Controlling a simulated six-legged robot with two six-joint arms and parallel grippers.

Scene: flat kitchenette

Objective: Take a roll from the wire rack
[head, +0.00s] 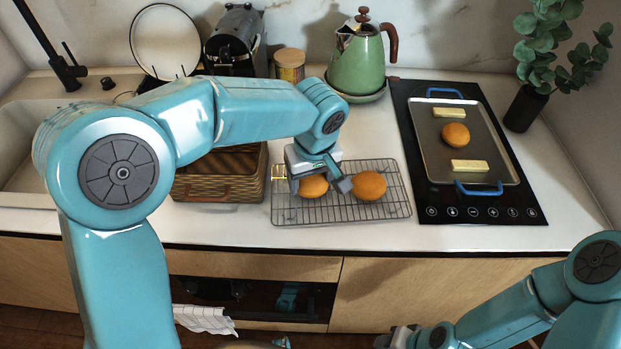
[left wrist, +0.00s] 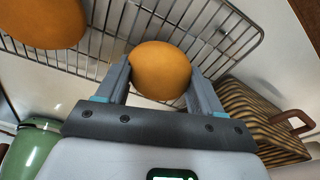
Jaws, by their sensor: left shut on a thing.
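The wire rack (head: 340,207) lies on the white counter, with two orange-brown rolls at it. My left gripper (head: 318,184) is shut on the left roll (head: 314,188). In the left wrist view this roll (left wrist: 160,70) sits between the two fingers, with the rack (left wrist: 215,35) behind it. I cannot tell whether it still touches the wires. The other roll (head: 369,185) lies on the rack just right of the gripper; it also shows at the upper left of the left wrist view (left wrist: 42,20). My right gripper (head: 398,337) is low at the bottom edge, its fingers unclear.
A woven basket (head: 215,188) stands just left of the rack. A green kettle (head: 358,62) stands behind it. To the right, a tray (head: 431,155) with a roll and two pale yellow bars rests on the black cooktop (head: 418,208). The counter front is clear.

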